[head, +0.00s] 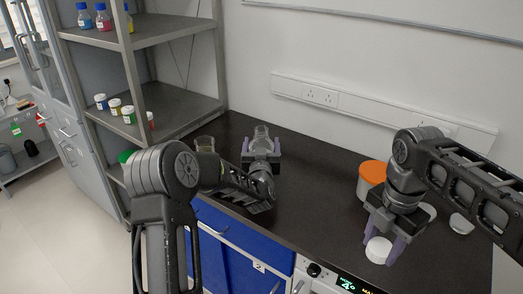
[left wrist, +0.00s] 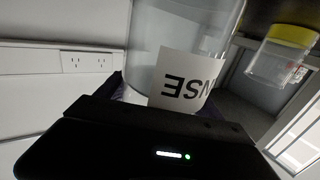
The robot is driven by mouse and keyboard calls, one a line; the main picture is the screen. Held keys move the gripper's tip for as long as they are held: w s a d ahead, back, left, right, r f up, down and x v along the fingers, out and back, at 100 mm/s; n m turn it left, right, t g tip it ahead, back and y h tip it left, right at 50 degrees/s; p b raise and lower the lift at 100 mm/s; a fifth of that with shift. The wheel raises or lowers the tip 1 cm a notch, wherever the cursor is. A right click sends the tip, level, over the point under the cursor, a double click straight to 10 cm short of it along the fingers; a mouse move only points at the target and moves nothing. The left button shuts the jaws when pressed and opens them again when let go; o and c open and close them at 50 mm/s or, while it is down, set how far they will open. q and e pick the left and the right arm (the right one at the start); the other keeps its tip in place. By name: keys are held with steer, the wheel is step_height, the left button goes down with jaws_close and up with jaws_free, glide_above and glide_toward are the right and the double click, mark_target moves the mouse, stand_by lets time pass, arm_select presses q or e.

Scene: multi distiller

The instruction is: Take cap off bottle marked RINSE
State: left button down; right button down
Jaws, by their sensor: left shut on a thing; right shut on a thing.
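The clear bottle (head: 262,135) stands at the back of the dark counter, with no cap visible on its neck. In the left wrist view the bottle (left wrist: 150,40) fills the middle, with a white label reading "NSE" upside down; the rest of the word is hidden. My left gripper (head: 262,155) is shut on the bottle's body. My right gripper (head: 384,245) points down at the right and is shut on a white cap (head: 378,251), held well apart from the bottle. Whether the cap touches the counter I cannot tell.
An orange-lidded jar (head: 371,173) stands behind my right gripper. A white round lid (head: 461,224) lies on the counter to its right. A yellow-lidded jar (left wrist: 283,58) shows beside the bottle in the left wrist view. Grey shelves (head: 175,105) stand at the left. The counter's middle is clear.

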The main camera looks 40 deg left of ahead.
arm_select(q)
step_height(320, 180, down, 2)
arm_select(e)
steer(key=shift+r, duration=0.15)
arm_select(q)
steer(key=shift+f, duration=0.15)
arm_select(e)
steer(key=shift+f, duration=0.2)
arm_select(q)
steer(key=shift+c, duration=0.2)
jaws_free()
steer(key=shift+f, duration=0.1)
steer(key=shift+r, duration=0.2)
arm_select(e)
steer(key=shift+r, duration=0.25)
arm_select(q)
steer(key=b+v, duration=0.2)
steer(key=v, duration=1)
arm_select(e)
step_height(320, 180, down, 2)
steer(key=shift+f, duration=0.2)
